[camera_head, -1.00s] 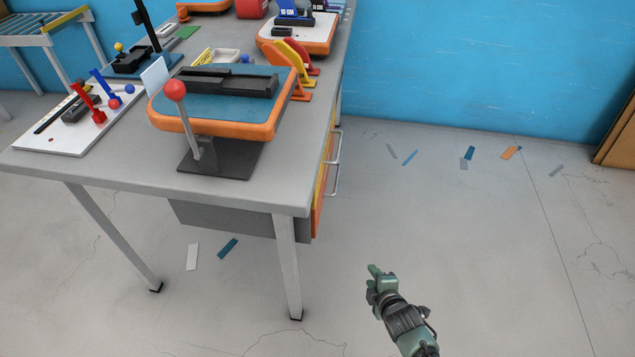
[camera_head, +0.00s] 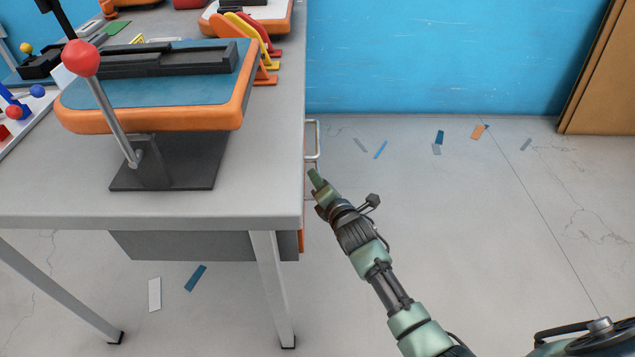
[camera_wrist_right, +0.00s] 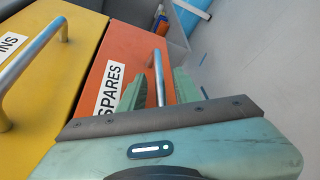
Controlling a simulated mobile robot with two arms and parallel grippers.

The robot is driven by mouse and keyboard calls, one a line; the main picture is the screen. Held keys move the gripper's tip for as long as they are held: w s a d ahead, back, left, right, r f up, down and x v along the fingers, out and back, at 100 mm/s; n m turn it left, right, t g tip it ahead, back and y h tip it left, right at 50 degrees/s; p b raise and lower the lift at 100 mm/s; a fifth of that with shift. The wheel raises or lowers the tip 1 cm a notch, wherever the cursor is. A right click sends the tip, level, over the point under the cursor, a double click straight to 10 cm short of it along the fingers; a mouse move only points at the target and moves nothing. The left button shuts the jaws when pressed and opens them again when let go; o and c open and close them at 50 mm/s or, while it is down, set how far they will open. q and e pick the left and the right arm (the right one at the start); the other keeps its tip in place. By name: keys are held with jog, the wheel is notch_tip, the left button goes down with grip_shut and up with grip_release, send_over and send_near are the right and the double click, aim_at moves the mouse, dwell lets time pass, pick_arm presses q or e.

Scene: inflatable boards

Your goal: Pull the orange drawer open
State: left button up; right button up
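The orange drawer (camera_wrist_right: 118,72), labelled "SPARES", shows in the right wrist view beside a yellow drawer. The fingers are apart, with gaps visible beside the bar. In the head view my right gripper (camera_head: 317,186) is at the right side of the grey table, and the drawer fronts are mostly hidden by the tabletop edge. My left gripper is not in view.
The yellow drawer (camera_wrist_right: 62,50) with its own bar handle (camera_wrist_right: 32,58) lies next to the orange one. The grey table (camera_head: 265,180) carries a lever device with a red knob (camera_head: 81,58). The floor right of the table is mostly clear, with scattered flat strips.

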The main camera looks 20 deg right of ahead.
jog(key=shift+w+f, duration=0.1)
jog(key=shift+w, duration=0.4)
grip_shut()
dwell(1.1)
